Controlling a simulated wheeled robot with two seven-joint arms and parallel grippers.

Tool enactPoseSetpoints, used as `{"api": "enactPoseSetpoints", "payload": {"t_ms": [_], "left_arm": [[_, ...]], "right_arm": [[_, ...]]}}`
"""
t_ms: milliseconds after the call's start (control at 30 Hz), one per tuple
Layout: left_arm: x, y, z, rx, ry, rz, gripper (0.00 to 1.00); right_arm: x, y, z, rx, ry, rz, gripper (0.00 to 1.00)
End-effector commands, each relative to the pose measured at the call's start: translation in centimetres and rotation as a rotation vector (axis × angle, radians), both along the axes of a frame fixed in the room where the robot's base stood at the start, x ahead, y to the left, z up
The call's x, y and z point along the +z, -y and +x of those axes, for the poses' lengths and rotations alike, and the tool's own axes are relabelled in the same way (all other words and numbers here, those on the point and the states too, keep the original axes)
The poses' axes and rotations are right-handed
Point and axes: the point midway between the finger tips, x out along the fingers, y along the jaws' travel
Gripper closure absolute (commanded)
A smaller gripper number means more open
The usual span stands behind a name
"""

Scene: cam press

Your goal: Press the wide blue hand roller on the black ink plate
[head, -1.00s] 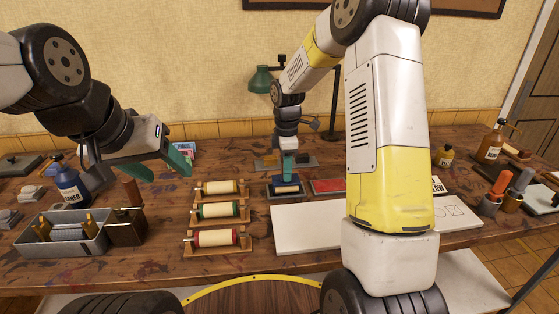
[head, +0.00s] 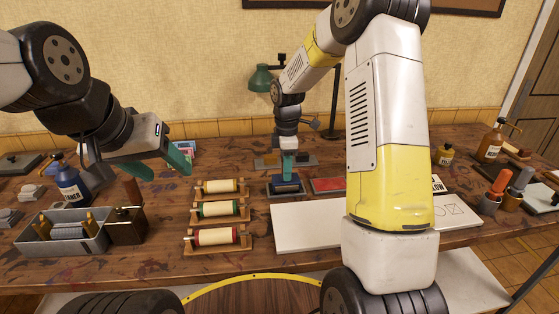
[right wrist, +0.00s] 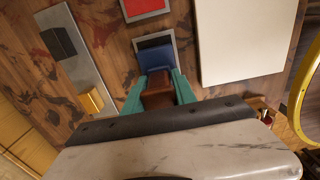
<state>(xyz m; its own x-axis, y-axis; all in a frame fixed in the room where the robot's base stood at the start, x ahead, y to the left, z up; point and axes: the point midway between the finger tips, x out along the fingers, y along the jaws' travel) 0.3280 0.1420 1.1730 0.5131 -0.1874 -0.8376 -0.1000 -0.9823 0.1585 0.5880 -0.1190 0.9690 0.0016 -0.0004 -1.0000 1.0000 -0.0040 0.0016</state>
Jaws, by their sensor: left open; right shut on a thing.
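The wide blue hand roller (head: 286,184) sits low over the black ink plate (head: 270,190), and its roller face now looks dark. It also shows in the right wrist view (right wrist: 155,54), lying over the grey-rimmed plate (right wrist: 152,36) and hiding most of it; exact contact is hard to tell. My right gripper (head: 288,166) is shut on the roller's brown handle (right wrist: 157,88), with a green finger on each side. My left gripper (head: 169,170) is open and empty, above the table to the left of the roller racks.
A red ink plate (head: 327,185) lies just right of the black one. White paper (head: 300,228) lies in front. Cream rollers on wooden racks (head: 218,212) stand to the left. A grey tray (right wrist: 85,65) with black and yellow blocks lies behind.

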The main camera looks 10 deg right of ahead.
Motion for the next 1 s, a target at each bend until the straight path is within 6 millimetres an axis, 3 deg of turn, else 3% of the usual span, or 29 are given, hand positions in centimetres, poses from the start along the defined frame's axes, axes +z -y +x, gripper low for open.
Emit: {"api": "enactPoseSetpoints", "payload": {"t_ms": [267, 1000], "left_arm": [[0.0, 0.0, 0.0, 0.000, 0.000, 0.000, 0.42], [0.0, 0.0, 0.0, 0.000, 0.000, 0.000, 0.42]], "right_arm": [[0.1, 0.0, 0.0, 0.000, -0.001, 0.000, 1.00], [6.0, 0.0, 0.1, -0.001, 0.003, 0.000, 1.00]]}}
